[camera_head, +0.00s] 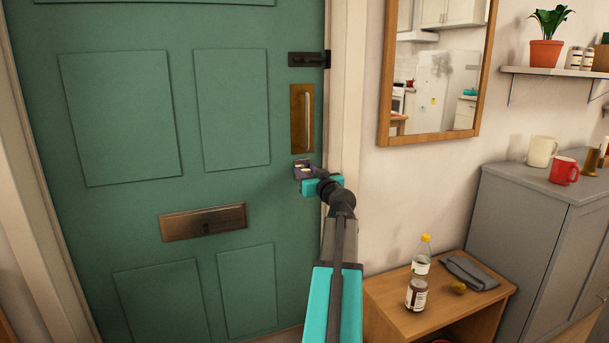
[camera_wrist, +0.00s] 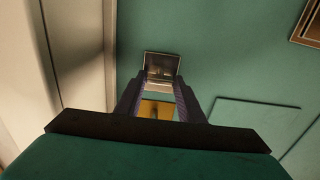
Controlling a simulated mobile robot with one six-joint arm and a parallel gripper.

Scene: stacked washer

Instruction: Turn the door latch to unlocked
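In the wrist view, a small metal plate (camera_wrist: 162,62) on the green door lies just beyond my fingertips. It looks like the latch's plate; the position of its turning part is too dark to tell. My gripper (camera_wrist: 162,84) has its two fingers apart, with a gap between them and nothing clearly held. In the head view, my gripper (camera_head: 303,170) is at the door's right edge, just below the brass handle, and hides most of the latch area. Whether the fingertips touch the latch cannot be told.
The green door (camera_head: 130,120) looks closed. The brass pull handle (camera_head: 302,118) is above my gripper, with a black bolt (camera_head: 309,59) higher up. A letter slot (camera_head: 203,222) is lower left. A wooden table (camera_head: 400,315) with a bottle (camera_head: 419,275) stands at the right.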

